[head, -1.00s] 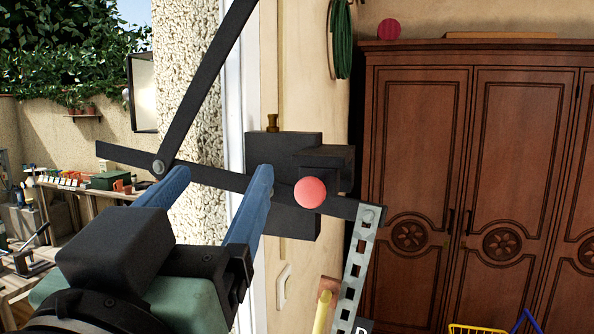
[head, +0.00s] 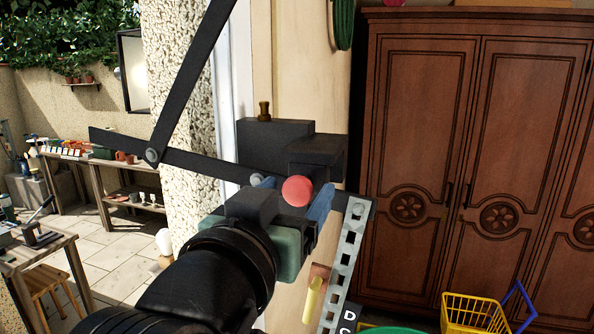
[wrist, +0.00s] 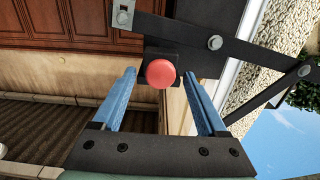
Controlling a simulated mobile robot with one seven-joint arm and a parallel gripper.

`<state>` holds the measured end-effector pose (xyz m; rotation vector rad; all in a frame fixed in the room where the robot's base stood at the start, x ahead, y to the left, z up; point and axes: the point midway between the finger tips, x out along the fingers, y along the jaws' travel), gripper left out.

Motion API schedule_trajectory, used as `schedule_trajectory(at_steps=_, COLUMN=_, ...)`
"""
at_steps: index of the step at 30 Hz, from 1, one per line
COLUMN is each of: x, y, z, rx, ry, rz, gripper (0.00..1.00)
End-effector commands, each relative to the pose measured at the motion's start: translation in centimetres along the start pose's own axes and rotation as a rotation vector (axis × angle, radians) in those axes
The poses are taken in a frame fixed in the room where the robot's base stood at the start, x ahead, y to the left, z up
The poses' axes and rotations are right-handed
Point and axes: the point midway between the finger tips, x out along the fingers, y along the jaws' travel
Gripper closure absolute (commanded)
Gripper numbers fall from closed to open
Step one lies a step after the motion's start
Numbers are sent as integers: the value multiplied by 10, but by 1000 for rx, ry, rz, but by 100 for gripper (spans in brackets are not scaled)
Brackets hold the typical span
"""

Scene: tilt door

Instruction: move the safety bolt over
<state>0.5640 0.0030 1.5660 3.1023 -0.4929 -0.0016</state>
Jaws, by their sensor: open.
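The safety bolt shows as a red round knob (head: 297,191) on a black block (head: 276,145) fixed by the door frame. A dark flat bar (head: 215,170) crosses the block and joins a second slanting bar on the left. My gripper (head: 294,192) is open, with one blue finger on each side of the knob in the head view. In the wrist view the red knob (wrist: 160,73) sits between the fingertips (wrist: 160,73), apart from both as far as I can see. The block's lower part is hidden behind my gripper in the head view.
A perforated metal strip (head: 349,262) hangs from the bar's right end. A yellow handle (head: 313,299) is below the block. A brown wardrobe (head: 475,150) and a yellow basket (head: 475,312) stand right. A workbench (head: 100,175) is outside at left.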

Motion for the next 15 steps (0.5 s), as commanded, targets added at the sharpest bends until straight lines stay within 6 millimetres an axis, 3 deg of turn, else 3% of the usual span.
schedule_trajectory(at_steps=6, x=18, y=0, z=-1, rx=0, ry=0, rz=-1, gripper=24)
schedule_trajectory(at_steps=15, x=20, y=0, z=0, rx=0, ry=1, rz=-1, gripper=24)
